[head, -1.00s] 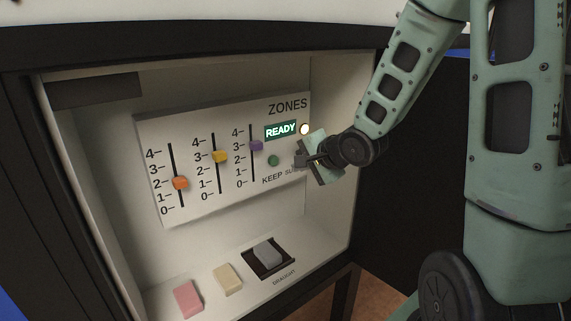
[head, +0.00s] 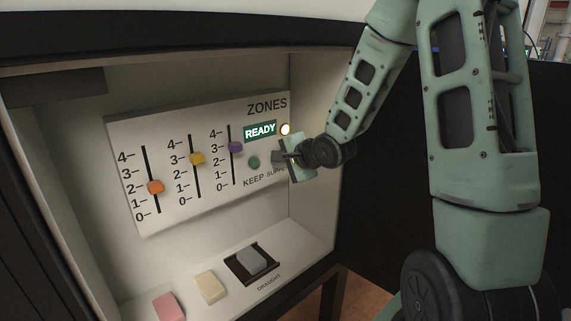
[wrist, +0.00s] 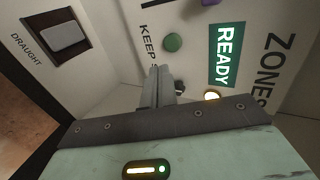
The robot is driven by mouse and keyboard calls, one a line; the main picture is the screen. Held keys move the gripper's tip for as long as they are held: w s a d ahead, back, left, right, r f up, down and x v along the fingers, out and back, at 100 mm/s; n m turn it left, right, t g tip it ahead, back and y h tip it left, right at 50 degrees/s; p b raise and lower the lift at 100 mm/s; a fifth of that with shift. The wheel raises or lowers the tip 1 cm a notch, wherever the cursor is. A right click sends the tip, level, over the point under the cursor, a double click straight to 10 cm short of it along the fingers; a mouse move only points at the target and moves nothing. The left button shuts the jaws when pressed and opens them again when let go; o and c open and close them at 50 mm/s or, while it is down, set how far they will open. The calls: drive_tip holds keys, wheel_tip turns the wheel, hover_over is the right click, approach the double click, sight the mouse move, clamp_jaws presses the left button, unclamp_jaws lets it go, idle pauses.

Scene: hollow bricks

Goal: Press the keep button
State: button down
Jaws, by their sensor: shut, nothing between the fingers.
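The green round keep button (head: 253,163) sits on the white ZONES panel (head: 140,225), above the word KEEP and below the lit READY sign (head: 260,131). It also shows in the wrist view (wrist: 173,42), just beyond the fingertips. My gripper (head: 279,158) is shut and empty, in front of the panel to the right of the button. In the wrist view its closed fingers (wrist: 157,72) point toward the panel near the word KEEP, apart from the button. The gripper hides part of the label beside KEEP.
The panel has orange (head: 155,187), yellow (head: 197,159) and purple (head: 236,147) sliders, and a lit round lamp (head: 285,129). Below are a grey draught switch (head: 252,261), a cream block (head: 210,287) and a pink block (head: 168,307). Cabinet walls enclose the panel.

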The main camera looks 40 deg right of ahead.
sight(256, 163)
drive_tip(key=x, duration=0.2)
drive_tip(key=r+x, duration=0.1)
drive_tip(key=x, duration=0.4)
drive_tip(key=shift+w+a+r, duration=0.1)
drive_tip(key=shift+w+r, duration=0.05)
drive_tip(key=shift+w, duration=0.8)
